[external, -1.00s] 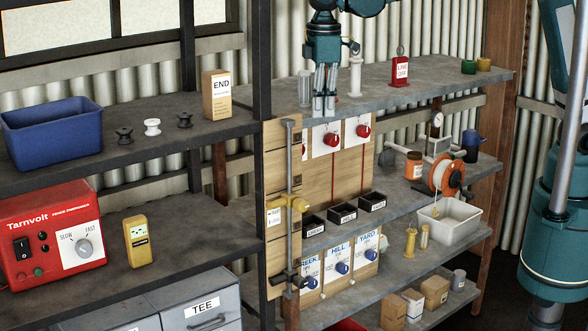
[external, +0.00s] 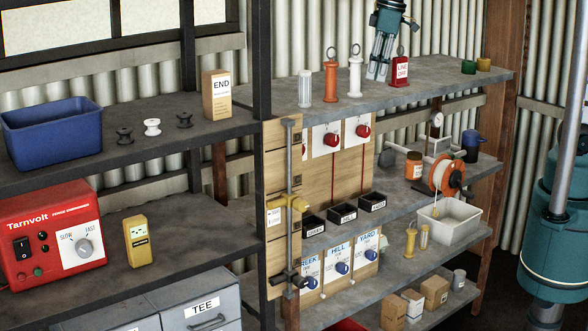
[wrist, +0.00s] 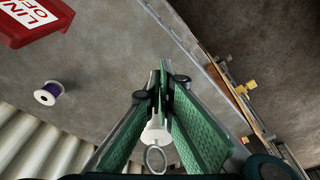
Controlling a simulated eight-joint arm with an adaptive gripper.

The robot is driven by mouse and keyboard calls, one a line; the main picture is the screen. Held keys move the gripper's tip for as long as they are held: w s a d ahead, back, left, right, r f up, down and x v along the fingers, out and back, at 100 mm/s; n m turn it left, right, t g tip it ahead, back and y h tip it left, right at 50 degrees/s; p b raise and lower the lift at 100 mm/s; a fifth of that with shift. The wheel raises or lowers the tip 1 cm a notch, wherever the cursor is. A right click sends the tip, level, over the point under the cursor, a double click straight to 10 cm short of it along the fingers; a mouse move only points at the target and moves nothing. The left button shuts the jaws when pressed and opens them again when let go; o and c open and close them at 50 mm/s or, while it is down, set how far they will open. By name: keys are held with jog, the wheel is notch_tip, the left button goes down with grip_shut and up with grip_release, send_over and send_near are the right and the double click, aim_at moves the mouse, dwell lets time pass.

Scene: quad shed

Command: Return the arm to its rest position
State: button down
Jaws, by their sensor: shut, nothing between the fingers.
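My gripper (external: 377,76) is shut and empty, hanging above the top right shelf (external: 440,80) in the external view. It is just left of the red LINE OFF tag block (external: 400,71) and right of the white ringed post (external: 355,78). In the wrist view the green-padded fingers of my gripper (wrist: 165,72) come together at their tips. A white ringed post (wrist: 156,132) shows beyond and partly between them. The red block (wrist: 32,18) is at the upper left there.
An orange ringed post (external: 331,78) and a clear ribbed cylinder (external: 304,87) stand upright left of the white post. Green (external: 468,67) and yellow (external: 484,64) cups stand at the far right. A purple spool (wrist: 46,94) shows in the wrist view. The space above the shelf is open.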

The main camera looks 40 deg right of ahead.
jog(key=d, duration=0.4)
jog(key=d+m, duration=0.1)
jog(key=d, duration=0.3)
jog(key=s+d+m+t, duration=0.1)
jog(key=d, duration=0.3)
jog(key=shift+f, duration=0.3)
jog(key=s+d, duration=0.1)
jog(key=d, duration=0.3)
jog(key=s+d+f+m+t, duration=0.1)
jog(key=d, duration=0.3)
jog(key=s+d+f+m+b, duration=0.1)
jog(key=d, duration=0.3)
jog(key=shift+s+f+t, duration=0.25)
jog(key=shift+t, duration=0.15)
jog(key=s+d+f+m+t+b, duration=0.1)
jog(key=s+d+f+m+b, duration=0.1)
jog(key=s+d+f, duration=0.2)
jog(key=s+d+f+m+t+h+b, duration=0.1)
jog(key=s+d+f+m+b, duration=0.1)
jog(key=d+f, duration=0.5)
jog(key=s+d+m, duration=0.1)
jog(key=s+d, duration=0.1)
jog(key=d, duration=0.1)
jog(key=shift+d+t+b, duration=0.3)
jog(key=shift+d+t, duration=0.05)
jog(key=shift+t, duration=0.05)
jog(key=c, duration=3.2)
grip_release()
jog(key=shift+c, duration=0.2)
